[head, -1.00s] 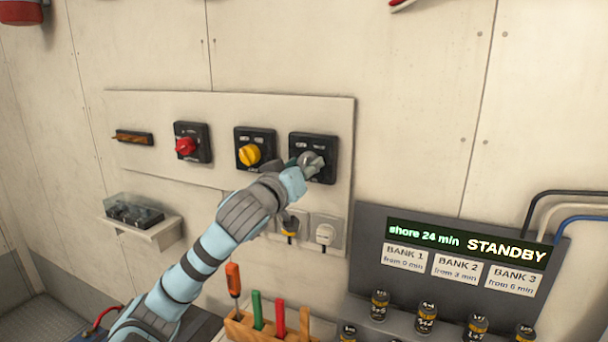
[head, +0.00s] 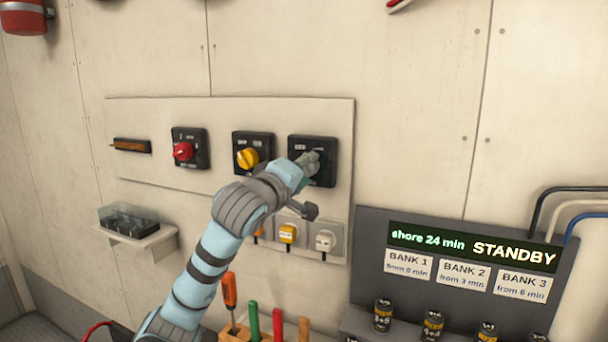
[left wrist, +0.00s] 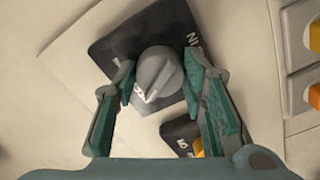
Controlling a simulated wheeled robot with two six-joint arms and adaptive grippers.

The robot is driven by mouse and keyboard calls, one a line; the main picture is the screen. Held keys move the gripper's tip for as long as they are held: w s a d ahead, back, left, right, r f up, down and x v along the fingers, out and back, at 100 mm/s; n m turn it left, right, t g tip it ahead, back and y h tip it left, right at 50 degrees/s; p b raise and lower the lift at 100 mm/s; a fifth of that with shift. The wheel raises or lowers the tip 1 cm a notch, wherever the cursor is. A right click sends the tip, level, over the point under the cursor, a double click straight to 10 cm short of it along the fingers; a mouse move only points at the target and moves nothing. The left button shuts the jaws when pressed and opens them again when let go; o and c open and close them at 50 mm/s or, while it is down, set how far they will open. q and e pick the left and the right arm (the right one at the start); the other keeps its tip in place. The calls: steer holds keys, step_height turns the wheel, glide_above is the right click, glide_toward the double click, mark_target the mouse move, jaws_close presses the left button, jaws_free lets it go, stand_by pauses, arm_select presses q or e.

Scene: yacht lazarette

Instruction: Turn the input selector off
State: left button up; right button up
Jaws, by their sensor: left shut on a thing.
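A selector switch with a black square plate (head: 327,146) is the rightmost switch on the wall panel. Its round grey knob (left wrist: 158,74) shows in the left wrist view, with a white mark on its face. The plate carries white lettering, only partly legible there. My left gripper (head: 313,163) is shut on the grey knob, a finger pad on each side. In the head view the fingers mostly hide the knob, so its setting cannot be read there. My right gripper is not in view.
A yellow-knob switch (head: 248,159) sits just left of the gripper, and a red-knob switch (head: 183,151) farther left. Sockets with plugs (head: 325,241) are below my wrist. A clear-covered box (head: 128,220) stands on a small shelf. A grey console with a STANDBY display (head: 514,252) is lower right.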

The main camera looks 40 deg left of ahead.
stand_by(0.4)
arm_select(q)
steer(key=o, duration=1.2)
steer(key=shift+c, duration=0.2)
steer(key=shift+s, duration=0.1)
steer(key=v, duration=0.7)
steer(key=shift+s, duration=0.2)
steer(key=shift+w, duration=0.1)
